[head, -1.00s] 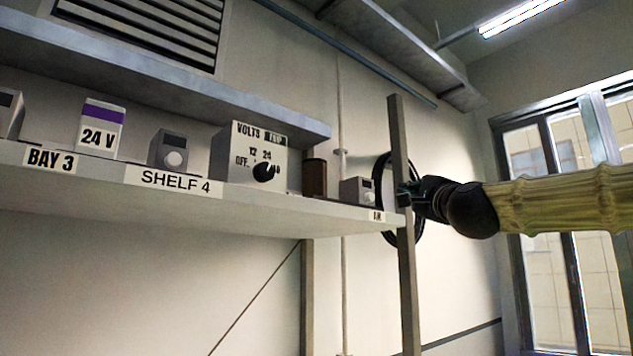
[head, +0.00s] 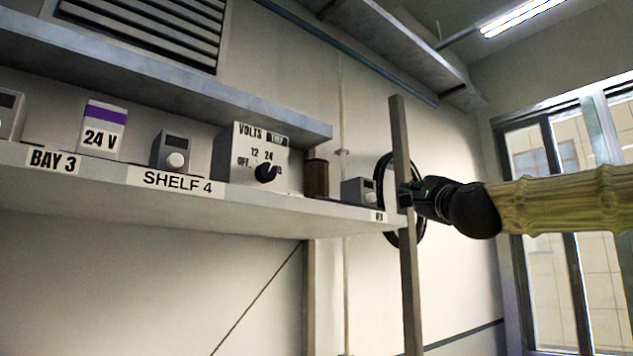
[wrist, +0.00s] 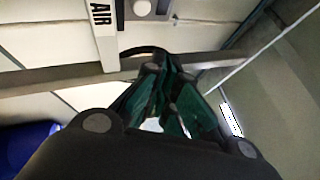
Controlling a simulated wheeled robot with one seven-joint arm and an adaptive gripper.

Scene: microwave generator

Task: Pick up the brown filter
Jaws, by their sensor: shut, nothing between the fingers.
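The brown filter (head: 316,178) is an upright dark brown cylinder on the shelf. It stands between the white volts box and a small grey box near the shelf's right end. My gripper (head: 403,192) is to the right of the shelf end, by the upright post, apart from the filter. The grey box lies between them in the picture. In the wrist view my gripper (wrist: 168,72) has its dark green fingers brought together at the tips, with nothing held. I cannot make out the filter in the wrist view.
The white volts box (head: 252,160) stands left of the filter, the small grey box (head: 354,191) right of it. An upright post (head: 399,140) and a black coil (head: 386,170) are close to my gripper. An upper shelf (head: 190,100) overhangs.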

